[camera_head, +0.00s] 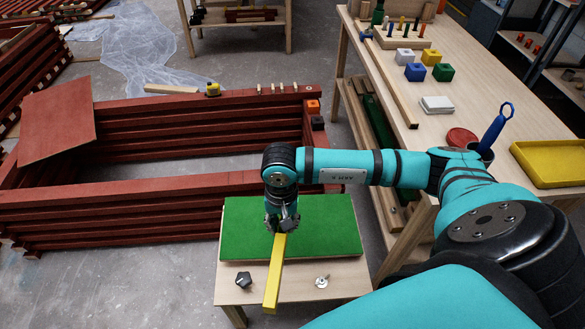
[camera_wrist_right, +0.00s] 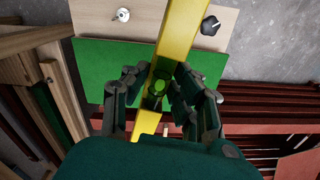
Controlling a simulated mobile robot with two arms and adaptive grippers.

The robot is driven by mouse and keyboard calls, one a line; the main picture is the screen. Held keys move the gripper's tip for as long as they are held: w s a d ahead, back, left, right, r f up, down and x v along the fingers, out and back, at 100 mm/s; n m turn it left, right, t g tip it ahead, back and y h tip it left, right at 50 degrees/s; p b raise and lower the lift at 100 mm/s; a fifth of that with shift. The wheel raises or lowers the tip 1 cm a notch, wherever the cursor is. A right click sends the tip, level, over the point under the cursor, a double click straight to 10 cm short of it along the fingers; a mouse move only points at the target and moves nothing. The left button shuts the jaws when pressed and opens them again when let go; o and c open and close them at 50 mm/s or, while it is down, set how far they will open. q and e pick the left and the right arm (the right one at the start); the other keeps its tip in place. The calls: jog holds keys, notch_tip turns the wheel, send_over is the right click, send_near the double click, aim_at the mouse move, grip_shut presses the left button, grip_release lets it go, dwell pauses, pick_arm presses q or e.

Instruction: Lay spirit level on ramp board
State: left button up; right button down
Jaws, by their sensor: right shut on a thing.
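The yellow spirit level (camera_head: 274,275) is in my right gripper (camera_head: 282,222), which is shut on it. It points toward the front of the small table, over the green mat; the height of the gap below is hard to tell. In the right wrist view the spirit level (camera_wrist_right: 183,38) runs between the fingers of the gripper (camera_wrist_right: 157,82), with its green vial between them. The ramp board (camera_head: 57,120), a flat red-brown panel, leans tilted on the stacked red battens at the left, well away from the gripper. My left gripper is out of view.
The green mat (camera_head: 335,235) lies on the small wooden table (camera_head: 345,278) with a black knob (camera_head: 243,280) and a metal fitting (camera_head: 322,281). Stacked red battens (camera_head: 130,213) frame a gap of floor. The workbench (camera_head: 455,100) at right holds blocks and a yellow tray (camera_head: 553,164).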

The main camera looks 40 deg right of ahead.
jog(key=w+f+m, duration=0.1)
jog(key=d+f+m+b, duration=0.1)
jog(key=w+d+f+b, duration=0.1)
jog(key=f, duration=0.1)
jog(key=shift+w+f+m, duration=0.1)
jog(key=shift+w+m, duration=0.2)
jog(key=shift+m, duration=0.1)
pick_arm(q)
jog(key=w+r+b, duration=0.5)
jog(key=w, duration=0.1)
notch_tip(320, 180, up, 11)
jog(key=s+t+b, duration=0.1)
jog(key=b, duration=0.6)
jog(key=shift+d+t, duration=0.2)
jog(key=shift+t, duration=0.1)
pick_arm(e)
jog(key=w+d+f+m, duration=0.7)
jog(key=w+d+m, duration=0.1)
jog(key=m, duration=0.5)
jog(key=shift+w+d+f, duration=0.15)
jog(key=shift+w+f, duration=0.05)
jog(key=shift+w, duration=0.15)
jog(key=shift+f, duration=0.1)
